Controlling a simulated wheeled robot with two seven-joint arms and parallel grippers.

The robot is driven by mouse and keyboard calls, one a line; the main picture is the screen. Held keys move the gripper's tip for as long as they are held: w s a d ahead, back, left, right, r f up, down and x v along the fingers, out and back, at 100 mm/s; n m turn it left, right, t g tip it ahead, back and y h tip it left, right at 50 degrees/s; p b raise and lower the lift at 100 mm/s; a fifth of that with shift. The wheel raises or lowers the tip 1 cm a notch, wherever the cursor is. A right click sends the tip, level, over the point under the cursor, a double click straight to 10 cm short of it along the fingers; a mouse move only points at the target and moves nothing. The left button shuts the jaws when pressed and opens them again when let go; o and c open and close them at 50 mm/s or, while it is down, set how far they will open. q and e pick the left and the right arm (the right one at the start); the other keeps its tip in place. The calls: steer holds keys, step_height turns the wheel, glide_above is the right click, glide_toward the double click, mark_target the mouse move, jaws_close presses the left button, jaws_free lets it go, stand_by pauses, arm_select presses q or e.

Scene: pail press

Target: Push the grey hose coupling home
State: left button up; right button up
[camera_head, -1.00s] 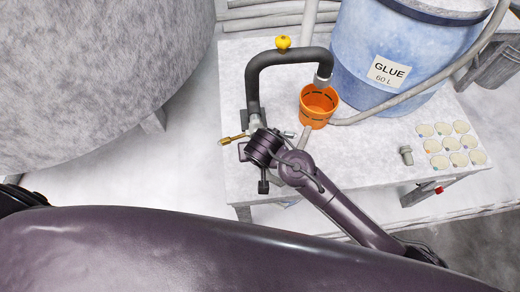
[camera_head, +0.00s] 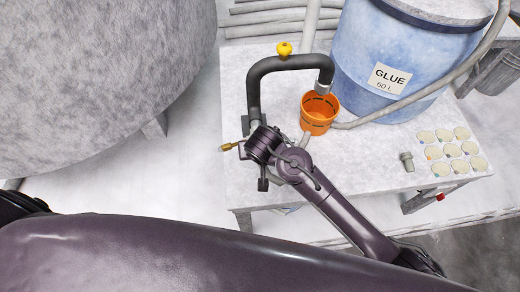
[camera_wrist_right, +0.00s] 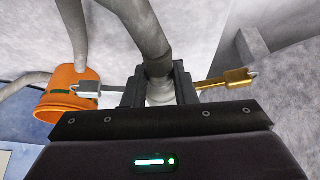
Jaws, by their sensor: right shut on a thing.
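A black hose (camera_head: 290,63) arches over the table, with a metal end hanging over the orange pail (camera_head: 319,115). My right gripper (camera_head: 255,127) is at the hose's other, lower end. In the right wrist view, the right gripper (camera_wrist_right: 160,84) is shut on the grey hose coupling (camera_wrist_right: 160,93), with the hose (camera_wrist_right: 142,35) rising out of it. A brass lever (camera_wrist_right: 226,79) sticks out to the right and a grey metal lever (camera_wrist_right: 97,90) to the left. The coupling's seat is hidden behind the gripper. My left gripper is not in view.
A blue glue drum (camera_head: 372,50) stands behind the pail. A loose grey fitting (camera_head: 407,161) and several round pale discs (camera_head: 450,149) are on the table (camera_head: 360,190) at right. A yellow knob (camera_head: 284,49) is above the hose. A large grey tank (camera_head: 100,70) fills the left.

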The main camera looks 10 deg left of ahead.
steer(key=o, duration=1.1)
steer(key=b+v, duration=0.1)
steer(key=v, duration=0.6)
steer(key=shift+s+r+b, duration=0.1)
steer(key=shift+r+b, duration=0.25)
steer(key=shift+d, duration=0.15)
